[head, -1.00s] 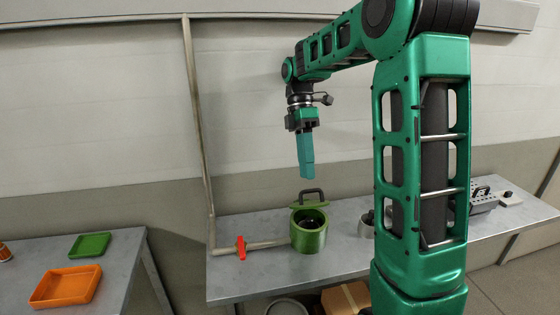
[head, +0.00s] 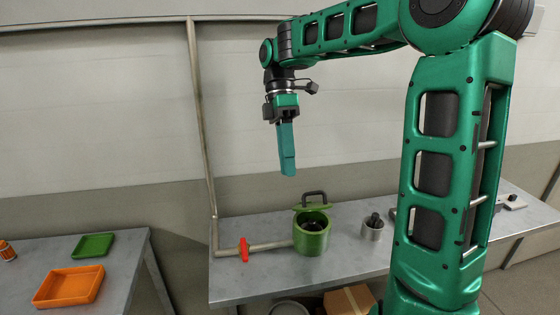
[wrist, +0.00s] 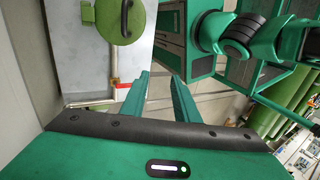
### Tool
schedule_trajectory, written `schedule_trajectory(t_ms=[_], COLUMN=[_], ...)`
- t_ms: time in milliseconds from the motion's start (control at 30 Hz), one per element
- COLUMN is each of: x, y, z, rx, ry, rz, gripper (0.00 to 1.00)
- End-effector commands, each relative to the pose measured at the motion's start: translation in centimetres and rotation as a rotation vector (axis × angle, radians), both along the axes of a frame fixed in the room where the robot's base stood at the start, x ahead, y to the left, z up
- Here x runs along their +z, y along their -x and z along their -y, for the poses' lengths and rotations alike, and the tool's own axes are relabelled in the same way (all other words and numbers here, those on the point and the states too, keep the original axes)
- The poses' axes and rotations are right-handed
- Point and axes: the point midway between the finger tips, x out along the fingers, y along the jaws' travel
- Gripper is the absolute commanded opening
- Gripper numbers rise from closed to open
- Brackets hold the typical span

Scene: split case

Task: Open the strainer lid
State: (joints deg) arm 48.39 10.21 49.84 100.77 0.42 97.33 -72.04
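The green strainer pot (head: 311,241) stands on the grey metal bench. Its green lid (head: 313,207), with a black arched handle (head: 314,194), sits raised at the back of the rim, and the dark inside shows in front of it. In the wrist view the lid (wrist: 112,24) is a green disc at the top, cut by the frame edge, with its black handle (wrist: 127,18). My gripper (head: 288,174) points down, empty, above and left of the pot, clear of it. In the wrist view its two fingers (wrist: 160,76) are apart.
A pipe with a red valve handle (head: 244,250) runs to the pot's left. A small metal cup (head: 372,232) with dark contents stands to its right. A left table holds an orange tray (head: 68,290) and a green tray (head: 93,246). A cardboard box (head: 348,301) is below the bench.

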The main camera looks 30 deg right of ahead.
Motion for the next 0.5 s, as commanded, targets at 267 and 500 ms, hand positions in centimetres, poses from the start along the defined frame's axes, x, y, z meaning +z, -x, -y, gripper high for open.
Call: schedule_trajectory(t_ms=[267,500], x=[0.8,1.0], y=[0.3,0.4], z=[-1.3,-1.6], rx=[-0.001,0.000], ry=[-0.001,0.000], rz=[-0.001,0.000], gripper=[0.28,0.28])
